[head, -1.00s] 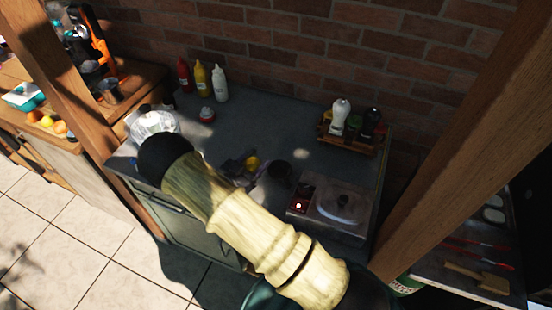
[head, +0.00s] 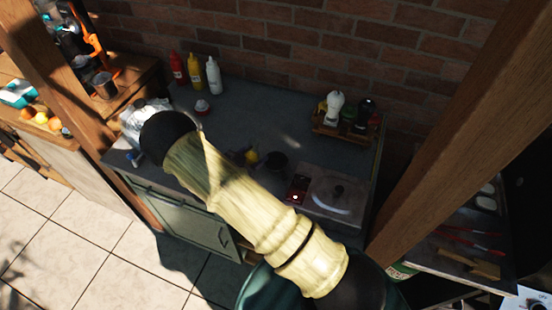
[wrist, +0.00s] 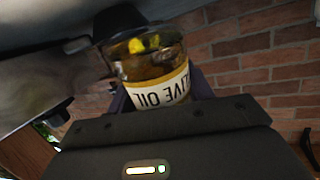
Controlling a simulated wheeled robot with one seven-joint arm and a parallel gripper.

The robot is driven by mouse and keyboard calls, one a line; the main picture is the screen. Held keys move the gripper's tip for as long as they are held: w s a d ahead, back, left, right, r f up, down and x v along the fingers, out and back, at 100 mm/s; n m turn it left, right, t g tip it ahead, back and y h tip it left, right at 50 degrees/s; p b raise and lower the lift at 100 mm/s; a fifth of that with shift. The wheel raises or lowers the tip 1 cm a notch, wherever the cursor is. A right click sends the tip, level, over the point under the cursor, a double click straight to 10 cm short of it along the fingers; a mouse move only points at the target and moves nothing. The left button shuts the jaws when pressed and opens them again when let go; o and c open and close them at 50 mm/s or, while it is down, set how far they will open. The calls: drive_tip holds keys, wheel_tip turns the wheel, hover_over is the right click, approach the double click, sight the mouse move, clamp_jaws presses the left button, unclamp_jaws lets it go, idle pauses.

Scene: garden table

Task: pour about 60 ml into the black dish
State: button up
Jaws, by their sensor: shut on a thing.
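My gripper (wrist: 160,92) is shut on a clear glass bottle of olive oil (wrist: 148,65) in the wrist view. Its pale label reads upside down there, but the counter also lies at the top of that picture, so the bottle looks roughly upright. How full it is I cannot tell. The black dish (head: 276,163) stands on the grey counter in the head view, just right of my arm. A black shape just beyond the bottle in the wrist view looks like the same dish (wrist: 120,20). My arm hides most of my gripper and the bottle in the head view.
A burner plate (head: 338,196) is right of the dish. A wooden caddy (head: 345,135) with shakers stands behind. Red, yellow and white squeeze bottles (head: 195,72) stand at the back left. A wooden post (head: 460,130) rises at the right. The back middle counter is mostly clear.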

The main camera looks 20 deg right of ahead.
sight(254, 162)
drive_tip(key=shift+d+f+g+y, duration=0.15)
drive_tip(key=shift+f+y, duration=0.1)
drive_tip(key=shift+f, duration=0.35)
drive_tip(key=shift+d+f+g+y, duration=0.15)
drive_tip(key=shift+f+y, duration=0.1)
drive_tip(key=shift+f, duration=0.3)
drive_tip(key=shift+w+r+m+y+p, duration=0.1)
drive_tip(key=shift+r+m+y+p, duration=0.25)
drive_tip(key=shift+r+p, duration=0.5)
drive_tip(key=shift+d+r+g+y+p, duration=0.2)
drive_tip(key=shift+d+g+y+p, duration=0.1)
drive_tip(key=shift+y+p, duration=0.35)
drive_tip(key=shift+d+f+m+y, duration=0.15)
drive_tip(key=shift+f+m+y, duration=0.2)
drive_tip(key=shift+f+y, duration=0.1)
drive_tip(key=shift+r+m+g+y+p, duration=0.3)
drive_tip(key=shift+r+g+y+p, duration=0.25)
drive_tip(key=shift+y, duration=0.2)
drive_tip(key=shift+a+f+y+b, duration=0.3)
drive_tip(key=shift+f+y+b, duration=0.1)
drive_tip(key=shift+y+b, duration=0.25)
drive_tip(key=shift+a+f+m+g+y+b, duration=0.3)
drive_tip(key=shift+f+m+g+y+b, duration=0.15)
drive_tip(key=shift+y+b, duration=0.65)
drive_tip(key=shift+f+b, duration=0.35)
drive_tip(key=shift+b, duration=0.4)
drive_tip(key=shift+a+f+y+b, duration=0.15)
drive_tip(key=shift+f+y+b, duration=0.35)
drive_tip(key=shift+b, duration=0.5)
